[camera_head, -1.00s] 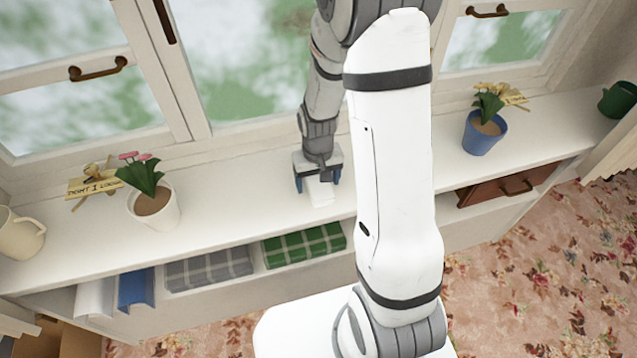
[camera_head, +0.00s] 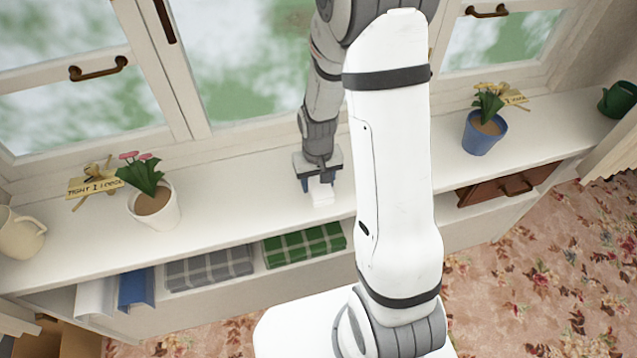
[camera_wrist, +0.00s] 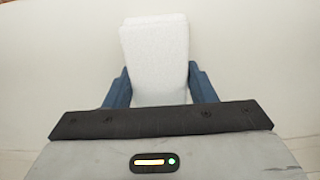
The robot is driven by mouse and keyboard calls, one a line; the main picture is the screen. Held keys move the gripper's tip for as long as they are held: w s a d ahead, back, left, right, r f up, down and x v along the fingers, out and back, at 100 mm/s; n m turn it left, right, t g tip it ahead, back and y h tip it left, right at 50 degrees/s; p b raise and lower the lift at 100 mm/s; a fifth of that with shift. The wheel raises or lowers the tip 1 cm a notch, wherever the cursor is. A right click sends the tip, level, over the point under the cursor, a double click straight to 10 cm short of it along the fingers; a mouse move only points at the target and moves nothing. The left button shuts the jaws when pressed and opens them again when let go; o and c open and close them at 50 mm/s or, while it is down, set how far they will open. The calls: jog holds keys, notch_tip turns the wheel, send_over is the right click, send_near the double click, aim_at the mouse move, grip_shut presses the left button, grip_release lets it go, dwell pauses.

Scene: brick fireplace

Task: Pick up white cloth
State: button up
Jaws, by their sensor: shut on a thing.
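The white cloth (camera_head: 322,193) is a small folded block on the white windowsill shelf (camera_head: 235,207), below the middle window. It also shows in the wrist view (camera_wrist: 156,52), where it stretches forward from between the fingers. My gripper (camera_head: 319,185) points down at the shelf, with its two blue fingers pressed against the cloth's left and right sides. The wrist view shows the gripper (camera_wrist: 160,88) shut on the near part of the cloth. I cannot tell whether the cloth is off the shelf surface. The cloth's near end is hidden by the gripper body.
A white pot with pink flowers (camera_head: 154,207) stands left of my gripper, and a blue pot (camera_head: 484,133) stands to the right. Folded grey (camera_head: 209,268) and green (camera_head: 304,244) checked cloths lie on the level below. The window (camera_head: 245,65) is close behind.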

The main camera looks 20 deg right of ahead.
aim_at(318, 181)
notch_tip(318, 181, up, 10)
jog(key=shift+r, duration=0.1)
dwell(0.4)
